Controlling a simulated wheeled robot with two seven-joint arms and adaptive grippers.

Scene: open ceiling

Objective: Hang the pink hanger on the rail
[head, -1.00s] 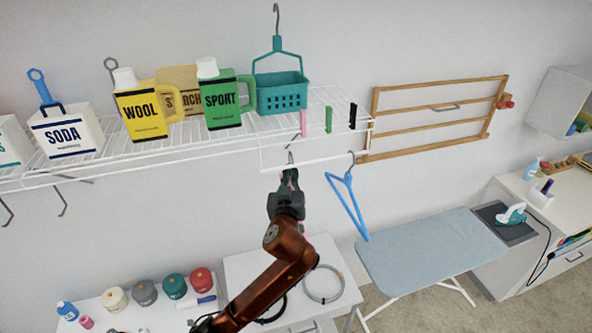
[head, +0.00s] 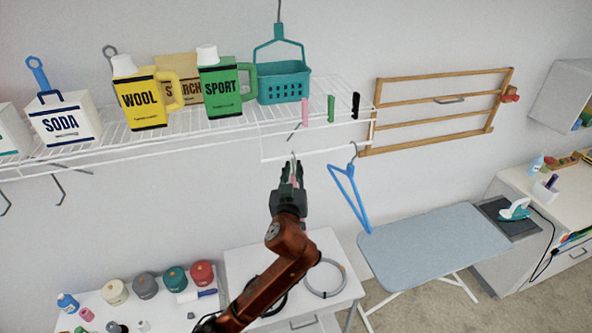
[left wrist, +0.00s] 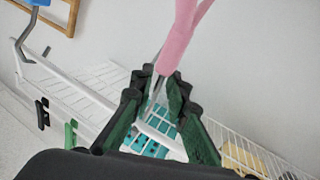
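The rail (head: 322,155) is a thin white bar below the front of the wire shelf; it also shows in the left wrist view (left wrist: 82,91). My left gripper (head: 291,168) is just below the rail's left part. In the left wrist view its fingers (left wrist: 160,84) are closed around the neck of the pink hanger (left wrist: 180,38). The hanger's metal hook extends past the fingertips near the rail; I cannot tell whether it touches it. In the head view the gripper hides most of the hanger. My right gripper is not in view.
A blue hanger (head: 350,198) hangs on the rail to the right. Clips, a teal basket (head: 283,88) and detergent bottles are on the wire shelf (head: 190,127) above. An ironing board (head: 432,245) stands below right. The wall between is clear.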

